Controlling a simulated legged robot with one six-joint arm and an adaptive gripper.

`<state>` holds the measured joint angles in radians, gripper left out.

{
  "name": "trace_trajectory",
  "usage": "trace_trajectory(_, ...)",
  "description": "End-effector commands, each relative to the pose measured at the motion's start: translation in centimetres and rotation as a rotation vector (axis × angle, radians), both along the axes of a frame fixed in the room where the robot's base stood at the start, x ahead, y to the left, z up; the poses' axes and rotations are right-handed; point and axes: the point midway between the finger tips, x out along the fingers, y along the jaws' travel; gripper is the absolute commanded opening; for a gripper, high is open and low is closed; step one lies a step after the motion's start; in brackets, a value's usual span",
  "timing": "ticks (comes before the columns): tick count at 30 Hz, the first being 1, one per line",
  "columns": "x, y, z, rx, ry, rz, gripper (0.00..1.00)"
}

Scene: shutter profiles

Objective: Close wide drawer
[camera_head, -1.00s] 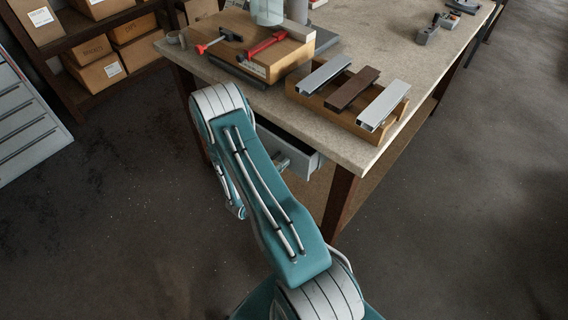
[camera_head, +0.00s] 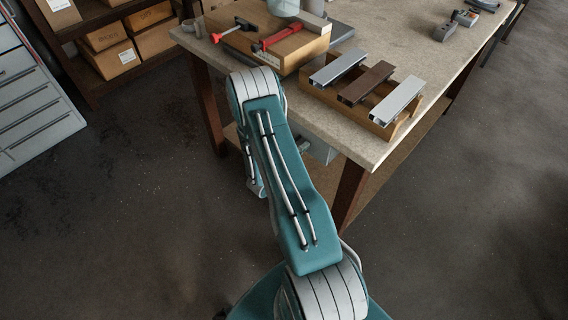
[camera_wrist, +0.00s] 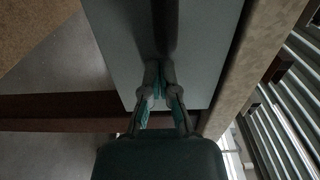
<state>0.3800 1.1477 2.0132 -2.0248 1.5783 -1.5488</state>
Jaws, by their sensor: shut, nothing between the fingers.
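The wide drawer is a grey box under the workbench top. In the head view only a bit of its grey front (camera_head: 322,149) shows beside my arm, close under the table edge. In the wrist view its flat grey face (camera_wrist: 122,45) fills the upper middle. My gripper (camera_wrist: 160,68) is shut and empty, with its fingertips in front of that face. A dark vertical strip runs up from the tips; I cannot tell whether it is a handle or a shadow. Contact is unclear. In the head view my arm hides the gripper.
The workbench top (camera_head: 385,60) overhangs the drawer, with a brown leg (camera_head: 348,192) at its near corner. A grey cabinet (camera_head: 35,105) is at left. The near floor is open.

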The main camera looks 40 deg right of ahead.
Motion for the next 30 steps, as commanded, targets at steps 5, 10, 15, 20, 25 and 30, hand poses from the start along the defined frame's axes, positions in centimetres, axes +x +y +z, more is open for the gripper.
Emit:
trace_trajectory(5,0.2,3.5,-0.1,-0.004,0.008,0.005,0.00)
trace_trajectory(10,-0.1,7.3,0.0,-0.004,0.008,0.007,0.00)
trace_trajectory(15,-0.4,10.4,-0.1,-0.003,0.009,0.006,0.00)
trace_trajectory(20,-0.6,12.3,-0.1,-0.002,0.008,0.004,0.00)
trace_trajectory(25,-0.7,13.2,-0.1,-0.003,0.009,0.001,0.00)
trace_trajectory(30,-0.7,13.2,-0.1,-0.003,0.007,0.000,0.00)
